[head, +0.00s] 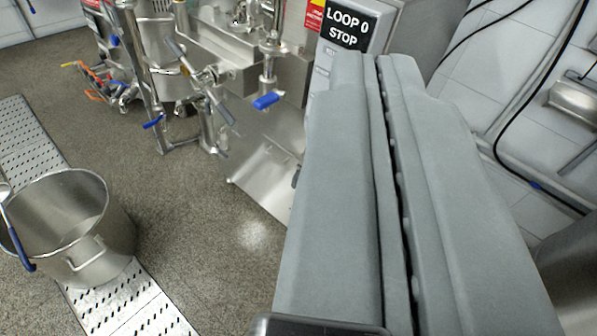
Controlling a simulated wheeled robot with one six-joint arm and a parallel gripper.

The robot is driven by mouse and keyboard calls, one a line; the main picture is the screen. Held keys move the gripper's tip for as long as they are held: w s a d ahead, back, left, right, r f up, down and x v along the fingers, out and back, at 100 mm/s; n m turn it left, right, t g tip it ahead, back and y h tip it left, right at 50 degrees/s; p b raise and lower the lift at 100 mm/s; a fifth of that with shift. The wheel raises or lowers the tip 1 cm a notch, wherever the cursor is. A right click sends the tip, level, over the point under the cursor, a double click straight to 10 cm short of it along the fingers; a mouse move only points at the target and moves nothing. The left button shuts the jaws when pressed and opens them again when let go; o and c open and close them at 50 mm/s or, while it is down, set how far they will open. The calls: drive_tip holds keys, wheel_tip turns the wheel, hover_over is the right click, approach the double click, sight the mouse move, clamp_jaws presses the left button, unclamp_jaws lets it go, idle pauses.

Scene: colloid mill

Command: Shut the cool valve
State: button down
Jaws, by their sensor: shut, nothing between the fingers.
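My gripper (378,62) fills the right half of the head view, its two grey fingers shut together with nothing between them. Past the fingers stands the steel mill with its pipework. A blue-handled valve (266,101) sticks out low on the front of the steel body, apart from and left of my fingertips. Another blue handle (154,122) sits on the pipes further left. No label shows which of these is the cool valve. My fingers hide part of the machine's right side.
A sign reading "LOOP 0 STOP" (346,24) is on a grey cabinet just beyond my fingertips. A steel bucket (75,225) stands at the lower left over a perforated floor drain (30,150). The speckled floor (190,225) between bucket and machine is clear. Black cables hang at right.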

drive_tip(key=w+a+f+n+h, duration=0.1)
drive_tip(key=w+a+f+n, duration=0.2)
drive_tip(key=w+f, duration=0.95)
drive_tip(key=w+a+f+n, duration=0.3)
drive_tip(key=w+f, duration=0.7)
drive_tip(key=w, duration=0.6)
drive_tip(key=w+a+f+n+h, duration=0.1)
drive_tip(key=w+f+n, duration=0.1)
drive_tip(key=f, duration=1)
drive_tip(key=w+a+f+n+h, duration=0.1)
drive_tip(key=w+a+f+n, duration=0.1)
drive_tip(key=f, duration=1)
drive_tip(key=w+a+f+n+h, duration=0.1)
drive_tip(key=w+a+f+n, duration=0.1)
drive_tip(key=f, duration=1)
drive_tip(key=shift+w+a+f+n, duration=0.15)
drive_tip(key=shift+w+n, duration=0.15)
drive_tip(key=shift+n, duration=0.5)
drive_tip(key=w+d, duration=0.5)
drive_tip(key=w, duration=0.2)
drive_tip(key=shift+w+d, duration=0.15)
drive_tip(key=shift+w, duration=0.25)
